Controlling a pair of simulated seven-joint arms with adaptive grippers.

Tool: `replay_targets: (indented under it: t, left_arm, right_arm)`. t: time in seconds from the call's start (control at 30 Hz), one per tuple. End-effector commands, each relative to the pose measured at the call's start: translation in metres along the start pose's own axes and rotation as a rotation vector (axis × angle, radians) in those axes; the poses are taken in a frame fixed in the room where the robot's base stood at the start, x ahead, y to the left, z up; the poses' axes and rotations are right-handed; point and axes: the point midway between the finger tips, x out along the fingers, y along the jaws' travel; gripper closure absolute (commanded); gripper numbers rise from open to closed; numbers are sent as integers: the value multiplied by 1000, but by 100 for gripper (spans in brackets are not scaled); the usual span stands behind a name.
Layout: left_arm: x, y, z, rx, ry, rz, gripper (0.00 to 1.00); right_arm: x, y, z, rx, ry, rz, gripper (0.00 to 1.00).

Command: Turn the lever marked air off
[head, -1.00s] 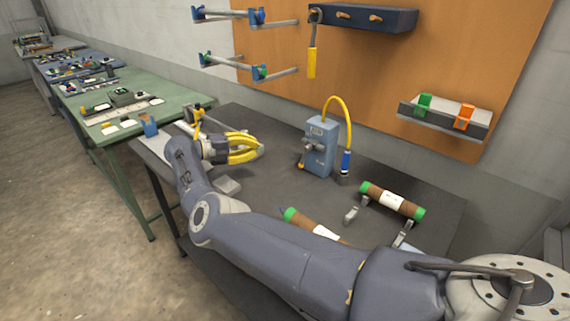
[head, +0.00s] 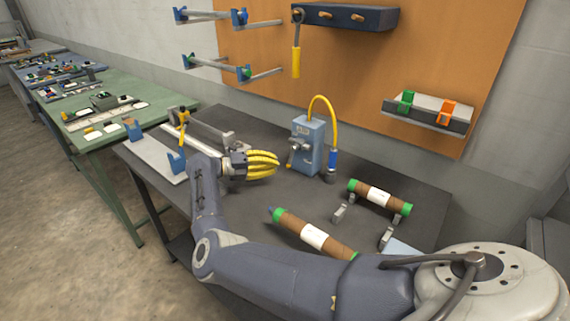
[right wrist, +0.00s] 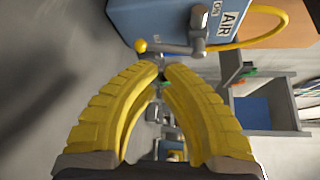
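A blue box (head: 308,148) stands on the dark bench, with a yellow hose looping from its top. In the right wrist view its face (right wrist: 160,20) carries an AIR label (right wrist: 231,16) and an ON mark. A grey lever (right wrist: 172,48) with a yellow ball end (right wrist: 140,46) crosses the box's face. In the head view the ball (head: 290,166) is low, so the lever points down. My right gripper (head: 277,165) has yellow ribbed fingers just left of the lever. Its tips (right wrist: 164,68) nearly meet, with nothing seen held, close to the lever but apparently apart. My left gripper is not in view.
Two brown rolls with green ends, one in front (head: 314,237) and one on brackets (head: 379,197), lie right of my right forearm. A grey rail fixture (head: 158,153) lies on the left. An orange board (head: 350,70) with a shelf rises behind.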

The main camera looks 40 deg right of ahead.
Motion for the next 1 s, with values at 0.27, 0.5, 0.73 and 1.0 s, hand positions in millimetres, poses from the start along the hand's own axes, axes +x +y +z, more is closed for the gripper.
replay_targets:
  t: [0.27, 0.5, 0.73, 1.0]
  left_arm:
    - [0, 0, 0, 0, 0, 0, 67]
    - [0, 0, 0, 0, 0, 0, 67]
    - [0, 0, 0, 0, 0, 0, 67]
    - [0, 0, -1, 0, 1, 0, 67]
  right_arm:
    - [34, 0, 0, 2, 1, 0, 100]
    - [45, 0, 0, 1, 0, 0, 100]
    - [46, 0, 0, 0, -1, 0, 100]
    - [57, -2, -4, -9, 13, -10, 100]
